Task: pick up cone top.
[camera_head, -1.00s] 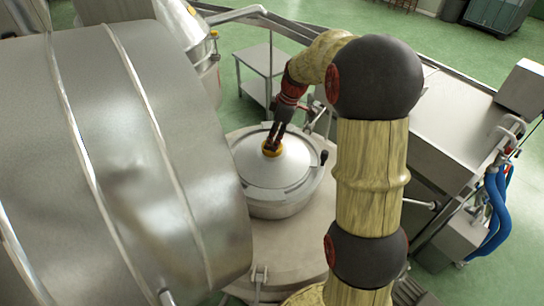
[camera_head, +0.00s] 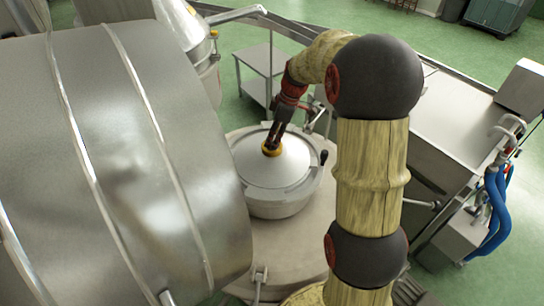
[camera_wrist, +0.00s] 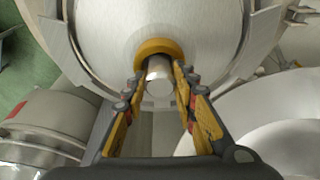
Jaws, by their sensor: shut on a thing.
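The cone top (camera_head: 282,172) is a pale metal conical lid with a yellow ring and a short metal knob at its peak. It sits on a round metal vessel in the middle of the head view. It also fills the upper middle of the wrist view (camera_wrist: 160,28). My gripper (camera_head: 271,146) comes down from above, shut on the knob of the cone top. In the wrist view, my gripper (camera_wrist: 159,76) has one finger on each side of the knob, just by the yellow ring. The fingers partly hide the knob in the head view.
A large steel drum (camera_head: 110,160) stands close on the left. The vessel stands on a broad round base (camera_head: 290,240). A small metal table (camera_head: 258,60) stands behind, and a steel machine (camera_head: 455,115) with blue hoses stands at the right.

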